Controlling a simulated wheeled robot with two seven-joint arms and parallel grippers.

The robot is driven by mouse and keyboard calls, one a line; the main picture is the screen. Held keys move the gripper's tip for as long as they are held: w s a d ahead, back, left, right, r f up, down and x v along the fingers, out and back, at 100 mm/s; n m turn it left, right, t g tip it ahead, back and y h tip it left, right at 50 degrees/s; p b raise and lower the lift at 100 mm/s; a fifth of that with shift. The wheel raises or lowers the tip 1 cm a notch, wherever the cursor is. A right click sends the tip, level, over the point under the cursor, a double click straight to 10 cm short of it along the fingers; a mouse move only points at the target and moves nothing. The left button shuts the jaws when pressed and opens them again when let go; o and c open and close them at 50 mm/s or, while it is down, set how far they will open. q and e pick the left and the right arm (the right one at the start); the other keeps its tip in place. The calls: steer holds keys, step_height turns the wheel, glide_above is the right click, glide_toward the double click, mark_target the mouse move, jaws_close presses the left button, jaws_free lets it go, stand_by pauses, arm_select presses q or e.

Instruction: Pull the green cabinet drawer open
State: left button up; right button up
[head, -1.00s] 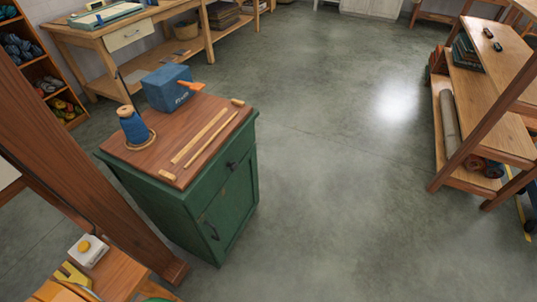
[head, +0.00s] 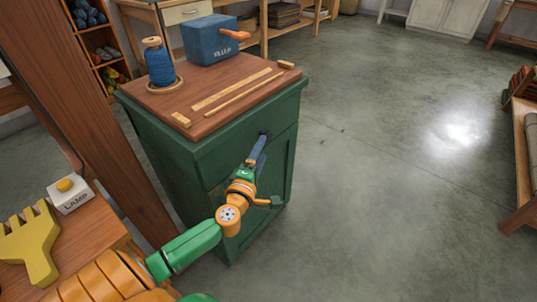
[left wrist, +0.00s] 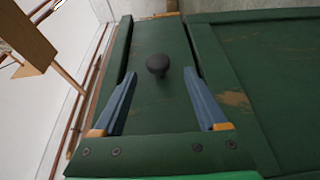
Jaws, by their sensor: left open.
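The green cabinet (head: 165,150) stands in the middle of the head view with a brown wooden top. Its drawer front sits under the top and looks flush with the cabinet. In the left wrist view the drawer front (left wrist: 150,108) carries a round dark knob (left wrist: 157,65). My left gripper (head: 262,145) is at the drawer front, its blue fingers pointing at it. In the left wrist view the open left gripper (left wrist: 159,75) has one finger on each side of the knob, with gaps showing. My right gripper is not in view.
The floor (head: 390,180) to the right is clear.

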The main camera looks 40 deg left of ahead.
mark_target(268, 142)
arm_select(q)
steer(key=b+x, duration=0.1)
steer(key=x, duration=0.5)
steer(key=shift+w+r+b, duration=0.1)
steer(key=shift+w+b, duration=0.1)
steer(key=shift+b, duration=0.15)
steer(key=shift+w+a, duration=0.15)
steer(key=shift+w, duration=0.15)
steer(key=shift+r, duration=0.1)
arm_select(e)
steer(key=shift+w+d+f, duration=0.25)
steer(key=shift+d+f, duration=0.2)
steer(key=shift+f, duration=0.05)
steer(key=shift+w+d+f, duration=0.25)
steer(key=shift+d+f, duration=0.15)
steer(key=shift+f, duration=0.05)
arm_select(q)
steer(key=shift+c, duration=0.2)
jaws_close()
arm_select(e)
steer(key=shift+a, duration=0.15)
